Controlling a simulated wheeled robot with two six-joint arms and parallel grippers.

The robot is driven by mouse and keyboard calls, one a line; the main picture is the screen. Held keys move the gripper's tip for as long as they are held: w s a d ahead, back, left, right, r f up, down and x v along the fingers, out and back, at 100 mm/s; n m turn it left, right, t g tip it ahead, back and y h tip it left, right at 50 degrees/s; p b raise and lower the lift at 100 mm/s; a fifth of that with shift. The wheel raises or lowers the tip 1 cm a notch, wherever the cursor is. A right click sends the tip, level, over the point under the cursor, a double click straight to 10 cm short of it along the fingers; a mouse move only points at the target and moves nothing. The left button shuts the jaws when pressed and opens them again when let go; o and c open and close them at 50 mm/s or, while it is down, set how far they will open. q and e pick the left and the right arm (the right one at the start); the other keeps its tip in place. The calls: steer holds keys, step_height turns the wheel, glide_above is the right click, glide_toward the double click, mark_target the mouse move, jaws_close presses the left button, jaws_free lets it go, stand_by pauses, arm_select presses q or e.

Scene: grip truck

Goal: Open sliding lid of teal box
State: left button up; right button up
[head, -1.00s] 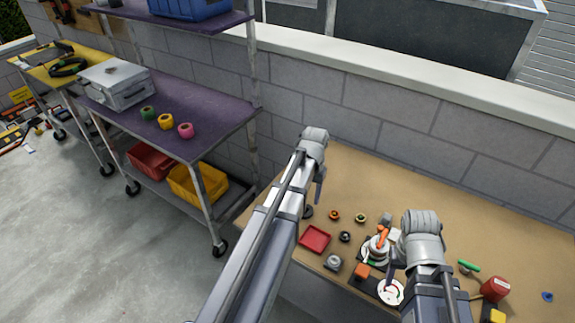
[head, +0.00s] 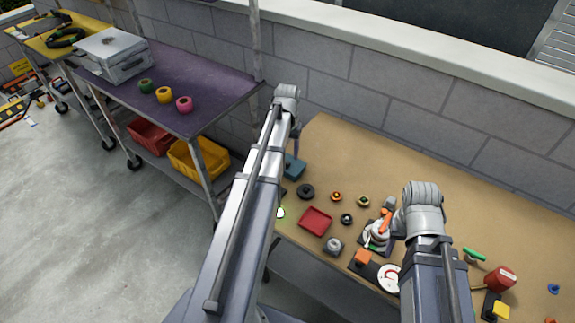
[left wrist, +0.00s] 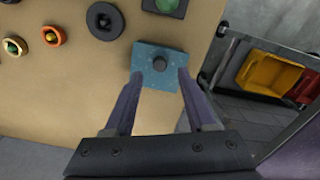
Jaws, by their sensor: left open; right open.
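The teal box (head: 294,167) sits on the tan workbench near its left end, partly hidden behind my left arm in the head view. In the left wrist view the teal box (left wrist: 160,72) shows from above, with a dark round knob (left wrist: 160,63) on its top. My left gripper (left wrist: 158,78) is open, its two fingers on either side of the box's near part; I cannot tell whether they touch it. In the head view its fingers are hidden by the arm. My right gripper (head: 392,234) is over the bench to the right, mostly hidden by its own wrist.
On the workbench (head: 360,150) lie a black ring (head: 306,191), a red tray (head: 315,221), an orange ring (head: 336,196) and several small parts. The bench's back is clear. A purple-topped cart (head: 215,95) with a yellow bin (head: 199,157) stands left of the bench.

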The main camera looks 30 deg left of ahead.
mark_target(287, 162)
arm_select(q)
step_height(287, 162, down, 5)
steer(key=b, duration=0.3)
steer(key=shift+b, duration=0.4)
arm_select(e)
step_height(287, 162, down, 5)
steer(key=shift+r, duration=0.1)
arm_select(q)
steer(key=shift+r, duration=0.1)
jaws_close()
stand_by(0.5)
